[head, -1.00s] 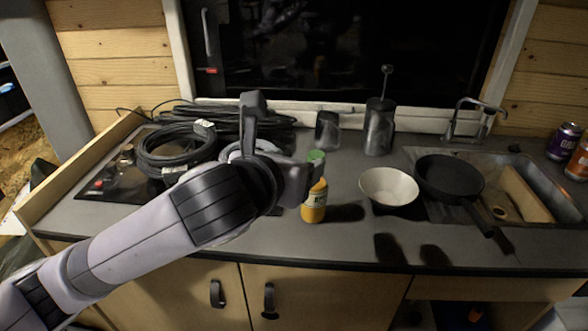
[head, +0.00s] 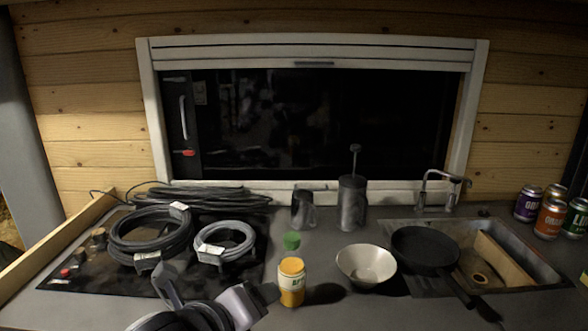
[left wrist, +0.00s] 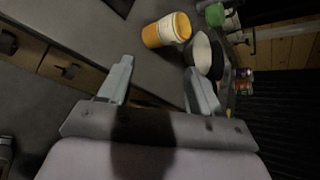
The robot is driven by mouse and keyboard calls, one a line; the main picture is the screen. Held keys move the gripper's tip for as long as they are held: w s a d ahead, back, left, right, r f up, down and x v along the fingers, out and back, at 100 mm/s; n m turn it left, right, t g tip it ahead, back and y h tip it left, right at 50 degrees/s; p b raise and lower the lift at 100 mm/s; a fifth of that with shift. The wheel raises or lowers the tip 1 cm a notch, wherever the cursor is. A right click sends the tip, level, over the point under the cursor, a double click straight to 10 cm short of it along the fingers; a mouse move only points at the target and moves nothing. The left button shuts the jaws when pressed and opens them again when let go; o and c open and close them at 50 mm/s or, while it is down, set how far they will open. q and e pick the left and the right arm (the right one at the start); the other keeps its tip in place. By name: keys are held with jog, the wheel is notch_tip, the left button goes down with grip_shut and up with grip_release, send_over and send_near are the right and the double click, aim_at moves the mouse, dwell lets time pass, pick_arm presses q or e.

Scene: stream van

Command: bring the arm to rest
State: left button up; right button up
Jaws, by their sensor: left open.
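My left gripper (head: 204,290) is at the bottom of the head view, low in front of the counter and left of the yellow bottle. In the left wrist view its two fingers (left wrist: 159,85) are spread apart with nothing between them. The yellow bottle (head: 291,284) stands upright on the counter, apart from the gripper. It also shows beyond the fingers in the left wrist view (left wrist: 166,30). My right gripper is in neither view.
Coiled cables (head: 150,238) lie on the hob at left. A green-topped item (head: 292,241), a white bowl (head: 366,265) and a black pan (head: 425,249) are on the counter. Several cans (head: 551,215) stand at right. A window (head: 320,125) is behind.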

pick_arm(q)
jog(key=s+a+f+n+g+y, duration=0.2)
jog(key=s+a+f+n+g, duration=0.2)
jog(key=s+a+f+n, duration=0.8)
jog(key=s+a+f+n+g+y, duration=0.2)
jog(key=s+a+f+n+g, duration=0.15)
jog(key=s+f+n, duration=0.85)
jog(key=w+d+f+n+t+h, duration=0.2)
jog(key=w+f+n+t, duration=0.1)
jog(key=w+f+t, duration=0.2)
jog(key=w+t, duration=0.2)
jog(key=w, duration=0.1)
jog(key=shift+f+n, duration=0.3)
